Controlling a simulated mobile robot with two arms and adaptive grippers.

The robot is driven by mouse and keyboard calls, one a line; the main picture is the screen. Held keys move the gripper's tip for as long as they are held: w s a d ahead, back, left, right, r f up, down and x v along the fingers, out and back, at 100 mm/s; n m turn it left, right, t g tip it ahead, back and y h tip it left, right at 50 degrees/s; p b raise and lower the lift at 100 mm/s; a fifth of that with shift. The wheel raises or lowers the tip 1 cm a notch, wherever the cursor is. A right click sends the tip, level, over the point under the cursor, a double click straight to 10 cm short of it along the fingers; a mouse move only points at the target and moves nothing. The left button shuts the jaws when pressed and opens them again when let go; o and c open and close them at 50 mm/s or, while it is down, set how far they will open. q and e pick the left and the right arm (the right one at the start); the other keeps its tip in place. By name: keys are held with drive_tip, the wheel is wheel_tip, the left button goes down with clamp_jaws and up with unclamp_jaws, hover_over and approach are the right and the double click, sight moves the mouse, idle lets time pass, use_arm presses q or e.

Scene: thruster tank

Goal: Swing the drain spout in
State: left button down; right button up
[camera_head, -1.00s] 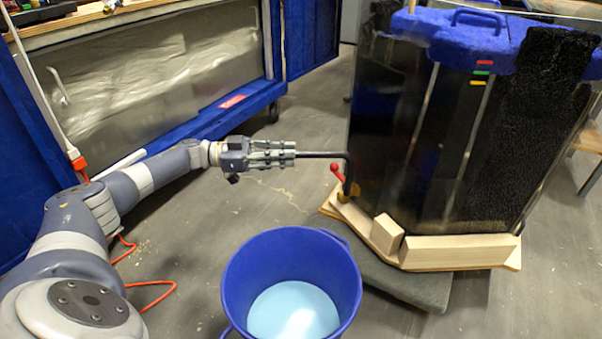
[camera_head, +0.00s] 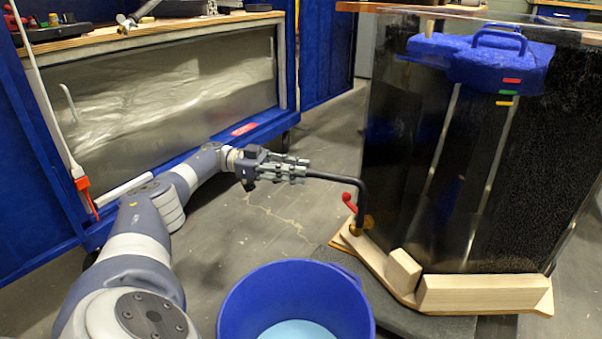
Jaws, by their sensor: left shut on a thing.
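The drain spout (camera_head: 345,181) is a black bent pipe. It rises from a brass fitting (camera_head: 362,222) low on the tank's left edge, then bends and runs left. My left gripper (camera_head: 302,170) is shut on the spout's free left end. A red valve lever (camera_head: 348,201) sits beside the spout's upright part. The dark tank (camera_head: 400,130) stands on a wooden base. My right gripper is not in view.
A blue bucket (camera_head: 232,312) with pale liquid stands on the floor below and in front of the spout. Wooden blocks (camera_head: 468,293) edge the tank base. A blue-framed cabinet (camera_head: 200,146) stands behind my left arm. Grey floor is clear between cabinet and tank.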

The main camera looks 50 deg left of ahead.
use_arm(q)
drive_tip(key=shift+r, duration=0.1)
drive_tip(key=c, duration=1.5)
unclamp_jaws()
drive_tip(key=shift+w+d, duration=0.1)
drive_tip(key=shift+c, duration=0.2)
wheel_tip(320, 180, up, 10)
drive_tip(key=shift+r, duration=0.1)
drive_tip(key=shift+c, duration=0.5)
